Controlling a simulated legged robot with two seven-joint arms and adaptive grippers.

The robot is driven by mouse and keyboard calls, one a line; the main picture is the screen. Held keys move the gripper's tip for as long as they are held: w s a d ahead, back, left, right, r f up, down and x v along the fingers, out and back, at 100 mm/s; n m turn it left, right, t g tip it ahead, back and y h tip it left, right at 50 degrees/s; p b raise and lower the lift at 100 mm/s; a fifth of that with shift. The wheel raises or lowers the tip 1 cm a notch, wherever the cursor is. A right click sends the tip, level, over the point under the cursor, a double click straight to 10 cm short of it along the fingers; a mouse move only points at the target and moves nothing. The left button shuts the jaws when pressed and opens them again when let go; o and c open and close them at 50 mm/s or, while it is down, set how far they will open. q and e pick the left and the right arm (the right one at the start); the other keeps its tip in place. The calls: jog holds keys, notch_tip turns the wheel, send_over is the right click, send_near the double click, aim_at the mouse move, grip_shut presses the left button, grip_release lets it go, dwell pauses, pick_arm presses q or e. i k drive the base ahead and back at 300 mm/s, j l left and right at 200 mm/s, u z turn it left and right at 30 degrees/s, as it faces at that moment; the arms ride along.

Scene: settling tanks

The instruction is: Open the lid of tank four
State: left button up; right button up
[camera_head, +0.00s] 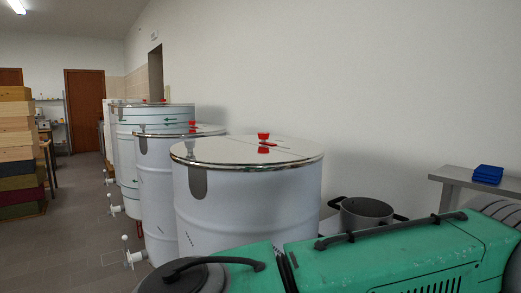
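Several steel tanks stand in a row along the wall. The nearest tank (245,205) is a large cylinder with a flat shiny lid (220,150) on top, lying closed as far as I can see. The lid has a red knob (263,137) near its middle. A second tank (157,185) stands behind it, also with a lid and a red knob (193,127). A taller tank (125,150) with green arrow-like marks stands further back. I see no number, so I cannot tell which is tank four. Neither of my grippers is in view.
A green machine (400,255) with black handles fills the lower right foreground. A grey pot (365,212) stands behind it, right of the nearest tank. A blue stack (488,174) sits on a metal table (455,178). Wooden boxes (15,150) are stacked left; the floor (75,220) between is open.

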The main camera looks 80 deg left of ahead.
aim_at(217, 150)
jog(key=u, duration=1.9)
